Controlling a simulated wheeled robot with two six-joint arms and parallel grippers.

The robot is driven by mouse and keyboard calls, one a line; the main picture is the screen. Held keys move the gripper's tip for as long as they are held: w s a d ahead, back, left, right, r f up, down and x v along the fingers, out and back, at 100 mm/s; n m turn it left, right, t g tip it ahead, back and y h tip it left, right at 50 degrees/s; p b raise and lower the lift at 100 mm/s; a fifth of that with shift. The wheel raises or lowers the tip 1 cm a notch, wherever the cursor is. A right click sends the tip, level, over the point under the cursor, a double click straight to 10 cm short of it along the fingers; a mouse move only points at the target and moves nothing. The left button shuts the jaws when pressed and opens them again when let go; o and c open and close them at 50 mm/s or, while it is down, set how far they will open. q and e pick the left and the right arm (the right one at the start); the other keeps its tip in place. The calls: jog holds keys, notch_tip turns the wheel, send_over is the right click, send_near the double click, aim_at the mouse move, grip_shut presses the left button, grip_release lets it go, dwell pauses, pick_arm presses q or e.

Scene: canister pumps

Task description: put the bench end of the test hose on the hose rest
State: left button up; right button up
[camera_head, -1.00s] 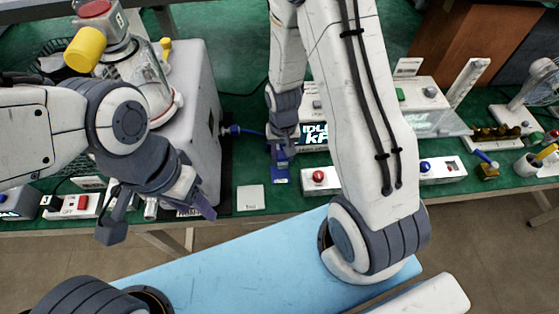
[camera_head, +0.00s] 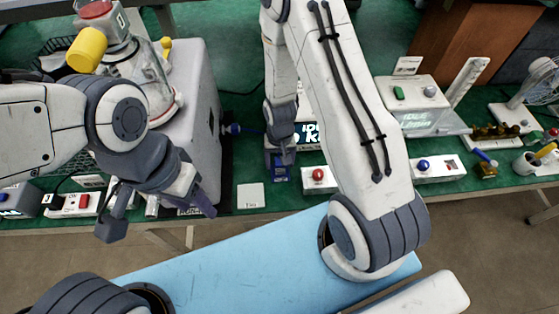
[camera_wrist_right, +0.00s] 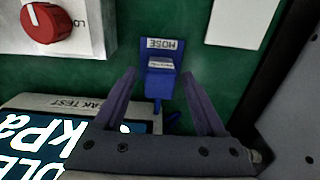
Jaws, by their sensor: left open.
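The blue hose rest (camera_head: 281,174) stands on the green bench, in front of the leak-test box. In the right wrist view the rest (camera_wrist_right: 160,45) has a HOSE label. My right gripper (camera_head: 284,152) is just behind it; its two fingers (camera_wrist_right: 161,76) are apart, on either side of the rest's lower part. A narrow blue piece (camera_wrist_right: 170,120) shows between them; I cannot tell whether it is the hose end. My left gripper (camera_head: 158,220) is open and empty at the front edge.
The leak-test box with its kPa display (camera_wrist_right: 70,140) is close beside my right gripper. A box with a red knob (camera_head: 319,177) stands right of the rest. A white card (camera_head: 250,196) lies on the bench to the left. The grey pump housing (camera_head: 200,120) is further left.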

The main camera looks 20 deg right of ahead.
jog(key=shift+r, duration=0.1)
notch_tip(320, 180, up, 12)
jog(key=s+a+r+n, duration=0.5)
jog(key=s+a+r, duration=0.1)
jog(key=s, duration=0.3)
jog(key=s+a+r+n+y, duration=0.1)
jog(key=s+a+r+n, duration=0.4)
jog(key=s+r, duration=0.3)
jog(key=shift+s+a+n+b, duration=0.35)
jog(key=shift+s+a, duration=0.25)
jog(key=shift+a, duration=0.2)
jog(key=shift+d, duration=0.1)
